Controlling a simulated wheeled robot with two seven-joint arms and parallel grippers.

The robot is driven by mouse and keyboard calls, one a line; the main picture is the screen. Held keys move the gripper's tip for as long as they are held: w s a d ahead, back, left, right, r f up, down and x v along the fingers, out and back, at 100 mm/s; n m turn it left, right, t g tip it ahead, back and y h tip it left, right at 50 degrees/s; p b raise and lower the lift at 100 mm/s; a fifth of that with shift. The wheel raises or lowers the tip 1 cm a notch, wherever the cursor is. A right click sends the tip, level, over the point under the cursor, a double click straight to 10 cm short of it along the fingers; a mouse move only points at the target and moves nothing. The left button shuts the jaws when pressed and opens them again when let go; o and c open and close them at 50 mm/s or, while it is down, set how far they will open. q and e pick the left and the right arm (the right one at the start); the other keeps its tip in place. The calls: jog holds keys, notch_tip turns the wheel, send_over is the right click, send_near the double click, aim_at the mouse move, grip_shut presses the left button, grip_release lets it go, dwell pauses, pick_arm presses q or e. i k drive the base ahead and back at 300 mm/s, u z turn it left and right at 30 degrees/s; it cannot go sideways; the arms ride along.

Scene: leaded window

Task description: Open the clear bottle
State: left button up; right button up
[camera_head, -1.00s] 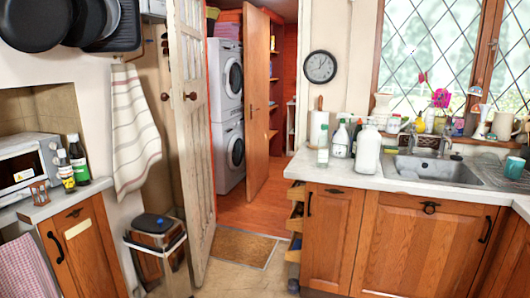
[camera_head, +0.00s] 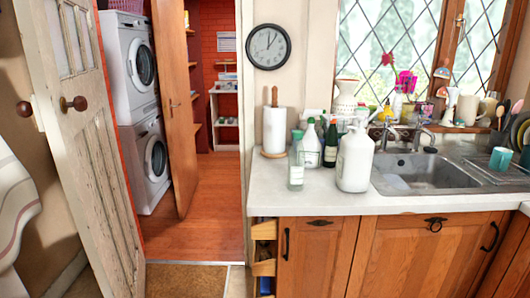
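A small clear bottle (camera_head: 296,163) with a pale label stands upright at the front left of the white countertop. Its top looks closed, though it is too small to be sure. A large white jug-like bottle (camera_head: 355,160) stands to its right. A green-and-white bottle (camera_head: 312,145) and a dark bottle (camera_head: 331,146) stand just behind. Neither of my grippers shows in the head view.
The counter (camera_head: 310,202) has bare room along its front edge. A paper towel roll (camera_head: 274,130) is behind left, the sink (camera_head: 430,172) to the right. An open drawer (camera_head: 264,250) sticks out below the counter's left end. An open door (camera_head: 85,140) stands at left.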

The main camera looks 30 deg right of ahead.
aim_at(296, 160)
jog(key=i, duration=1.95)
jog(key=z, duration=1.95)
